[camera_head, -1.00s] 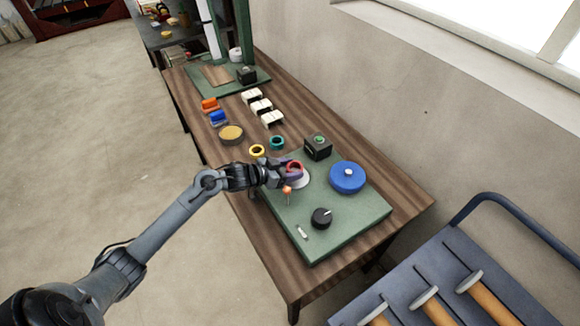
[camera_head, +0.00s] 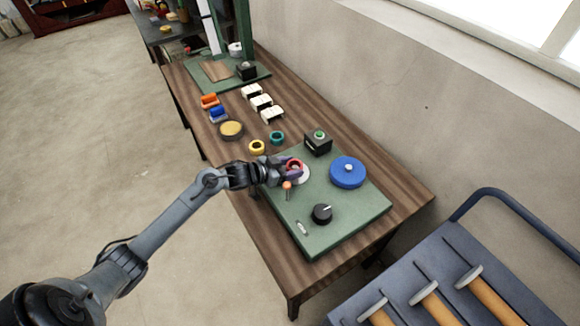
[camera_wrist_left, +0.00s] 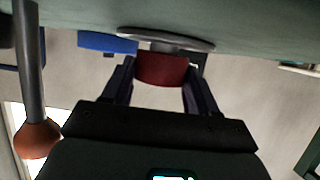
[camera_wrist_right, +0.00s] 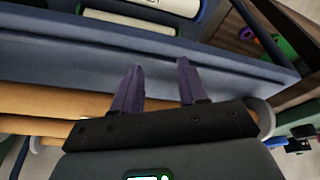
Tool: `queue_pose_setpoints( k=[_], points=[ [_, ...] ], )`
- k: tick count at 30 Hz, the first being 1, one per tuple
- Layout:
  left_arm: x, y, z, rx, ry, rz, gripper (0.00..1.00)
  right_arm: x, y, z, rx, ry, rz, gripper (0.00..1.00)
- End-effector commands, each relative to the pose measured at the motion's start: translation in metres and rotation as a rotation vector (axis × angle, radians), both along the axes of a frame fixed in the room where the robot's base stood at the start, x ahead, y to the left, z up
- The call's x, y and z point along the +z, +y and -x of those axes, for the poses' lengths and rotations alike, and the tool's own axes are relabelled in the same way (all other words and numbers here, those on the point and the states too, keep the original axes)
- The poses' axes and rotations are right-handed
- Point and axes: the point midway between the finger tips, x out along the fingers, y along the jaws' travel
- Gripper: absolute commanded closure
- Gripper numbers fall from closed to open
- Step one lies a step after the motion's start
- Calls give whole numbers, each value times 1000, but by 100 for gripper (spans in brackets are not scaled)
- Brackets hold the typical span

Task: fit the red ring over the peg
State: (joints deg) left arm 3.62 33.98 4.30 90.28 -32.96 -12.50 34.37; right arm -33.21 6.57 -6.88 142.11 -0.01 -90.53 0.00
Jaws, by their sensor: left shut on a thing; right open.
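The red ring (camera_head: 294,165) is between the fingers of my left gripper (camera_head: 290,171), which is shut on it. In the left wrist view the ring (camera_wrist_left: 163,68) sits between both fingers (camera_wrist_left: 160,85), close to a grey disc base (camera_wrist_left: 165,38) on the green board. A short grey piece, likely the peg, shows between disc and ring. I cannot tell how far the ring is around it. In the head view the pale base (camera_head: 304,176) is partly hidden by ring and fingers. My right gripper (camera_wrist_right: 155,80) is open and empty; it shows only in its wrist view.
A lever with an orange knob (camera_head: 287,185) stands close to my left gripper. The green board (camera_head: 340,220) also carries a blue disc (camera_head: 347,172), a black dial (camera_head: 322,214) and a green-button box (camera_head: 318,143). Yellow (camera_head: 257,147) and teal (camera_head: 277,138) rings lie beyond.

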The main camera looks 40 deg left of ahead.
Motion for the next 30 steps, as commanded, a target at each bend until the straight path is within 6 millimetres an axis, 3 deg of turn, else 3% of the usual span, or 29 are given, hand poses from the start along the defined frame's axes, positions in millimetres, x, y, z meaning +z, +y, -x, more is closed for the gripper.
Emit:
queue_pose_setpoints(
  k=[18, 19, 24, 30],
  points=[
    [-6, 0, 0, 0, 0, 0, 70, 1, -2, 0, 6, 0, 9, 57],
    [-6, 0, 0, 0, 0, 0, 39, 1, -2, 0, 6, 0, 9, 57],
    [-6, 0, 0, 0, 0, 0, 13, 1, -2, 0, 5, 0, 8, 57],
    [-6, 0, 0, 0, 0, 0, 12, 1, -1, 0, 2, 1, 3, 57]
  ],
)
